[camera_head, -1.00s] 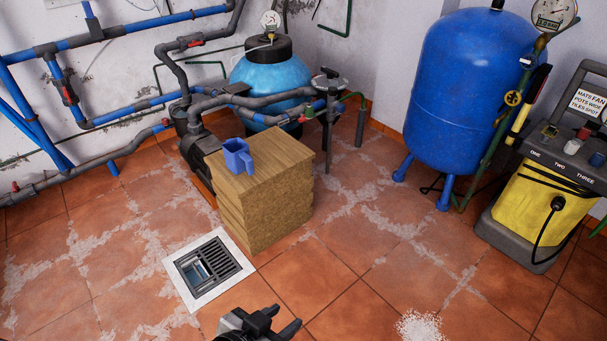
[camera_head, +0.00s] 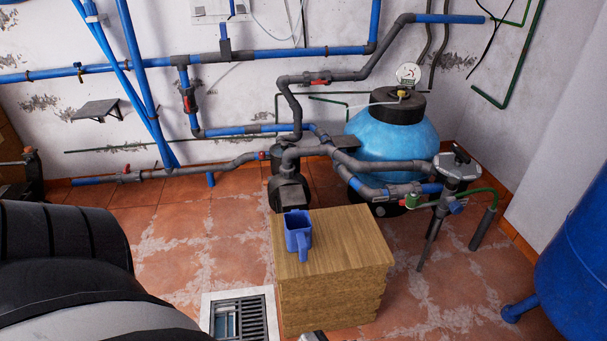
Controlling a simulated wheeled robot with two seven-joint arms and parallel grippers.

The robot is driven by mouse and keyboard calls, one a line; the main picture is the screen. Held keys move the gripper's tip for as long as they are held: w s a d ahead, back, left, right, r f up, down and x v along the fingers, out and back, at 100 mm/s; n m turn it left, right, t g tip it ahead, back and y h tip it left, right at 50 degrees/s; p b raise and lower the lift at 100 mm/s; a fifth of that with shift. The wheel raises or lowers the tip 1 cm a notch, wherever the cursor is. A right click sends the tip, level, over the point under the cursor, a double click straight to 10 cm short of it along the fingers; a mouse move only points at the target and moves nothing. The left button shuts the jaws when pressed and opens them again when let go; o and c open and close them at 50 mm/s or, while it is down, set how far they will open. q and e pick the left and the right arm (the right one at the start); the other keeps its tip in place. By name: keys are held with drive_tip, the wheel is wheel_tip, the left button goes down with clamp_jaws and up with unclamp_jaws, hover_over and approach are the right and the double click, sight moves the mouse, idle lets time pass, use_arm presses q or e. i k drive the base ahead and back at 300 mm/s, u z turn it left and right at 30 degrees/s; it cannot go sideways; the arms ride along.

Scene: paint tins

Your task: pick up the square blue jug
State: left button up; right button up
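The square blue jug (camera_head: 298,236) stands upright on the wooden block (camera_head: 345,258), near its left back part. Its handle faces the front right. My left arm fills the lower left of the view. A small grey tip, seemingly of my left gripper (camera_head: 313,336), shows at the bottom edge, in front of the block and well apart from the jug. The rest of that gripper is cut off, so whether it is open or shut does not show. My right gripper is not seen.
A floor drain (camera_head: 240,316) lies left of the block. A dark pump (camera_head: 288,188) and grey pipes stand close behind it. A light-blue tank (camera_head: 392,145) is behind right, a taller blue tank (camera_head: 578,265) at far right. Tiled floor right of the block is clear.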

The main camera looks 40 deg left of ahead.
sight(298, 226)
drive_tip(key=u, duration=0.9)
drive_tip(key=i, duration=1.1)
drive_tip(key=u, duration=1.2)
drive_tip(key=i, duration=0.15)
drive_tip(key=u, duration=0.25)
